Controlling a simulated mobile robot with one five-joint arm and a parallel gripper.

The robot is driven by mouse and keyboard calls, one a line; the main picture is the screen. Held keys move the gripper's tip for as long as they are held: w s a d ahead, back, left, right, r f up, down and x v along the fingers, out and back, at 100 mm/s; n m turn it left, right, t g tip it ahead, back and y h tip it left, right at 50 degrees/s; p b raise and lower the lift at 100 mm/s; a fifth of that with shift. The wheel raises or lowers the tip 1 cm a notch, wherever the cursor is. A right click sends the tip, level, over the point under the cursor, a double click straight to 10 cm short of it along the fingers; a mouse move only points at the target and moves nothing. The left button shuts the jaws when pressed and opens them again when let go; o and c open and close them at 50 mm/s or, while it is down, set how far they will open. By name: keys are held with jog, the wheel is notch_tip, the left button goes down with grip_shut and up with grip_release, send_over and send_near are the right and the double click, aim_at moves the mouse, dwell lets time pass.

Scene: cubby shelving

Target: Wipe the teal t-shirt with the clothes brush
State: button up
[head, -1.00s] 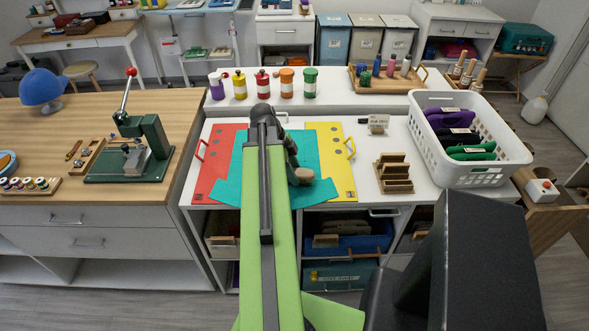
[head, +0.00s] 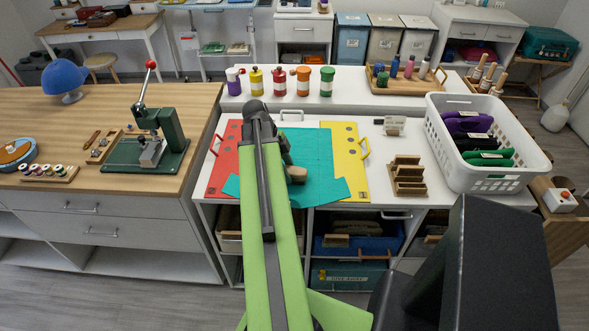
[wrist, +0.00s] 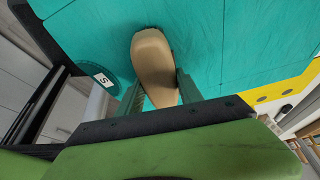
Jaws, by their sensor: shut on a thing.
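The teal t-shirt (head: 318,160) lies flat on the white counter, over a red board (head: 222,172) and a yellow board (head: 349,170). It fills much of the wrist view (wrist: 90,40), where a white "S" label (wrist: 103,80) shows at its edge. My gripper (head: 292,170) is over the middle of the shirt, partly hidden by my arm. In the wrist view my gripper (wrist: 160,95) is shut on the clothes brush (wrist: 153,60), a tan rounded wooden body. The brush is at the shirt's surface; I cannot tell whether its bristles touch.
A white basket (head: 485,178) with folded clothes and a wooden rack (head: 407,176) stand to the right. Several paint-like bottles (head: 303,80) line the raised back ledge. A green press (head: 158,140) stands on the wooden table at left.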

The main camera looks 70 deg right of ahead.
jog(key=shift+w+a, duration=0.4)
jog(key=shift+w, duration=0.75)
jog(key=shift+w+a, duration=0.45)
jog(key=shift+w, duration=0.65)
jog(key=shift+w+a, duration=0.4)
jog(key=shift+w, duration=0.75)
jog(key=shift+r, duration=0.1)
notch_tip(320, 180, up, 6)
jog(key=p, duration=0.6)
notch_tip(320, 180, up, 3)
jog(key=p, duration=0.3)
jog(key=shift+s, duration=0.15)
